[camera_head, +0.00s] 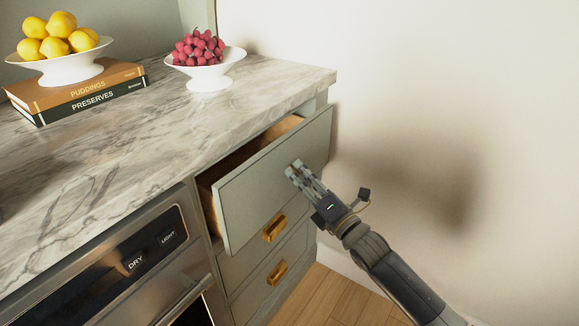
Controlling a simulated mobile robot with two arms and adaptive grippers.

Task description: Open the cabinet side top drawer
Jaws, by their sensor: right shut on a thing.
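The top drawer (255,190) of the cabinet side stands pulled partway out, with its wooden inside showing behind the grey-green front. My right gripper (296,170) is at the drawer front, right of its middle, shut on the drawer's handle, which the fingers hide. My left gripper is not in view.
Two closed drawers with brass handles (275,228) are below, the lower handle (277,272) beneath. A steel appliance (150,262) is to the left. The marble counter (130,150) holds a lemon bowl (62,68) on books (80,100) and a bowl of red fruit (209,77). A wall stands close on the right.

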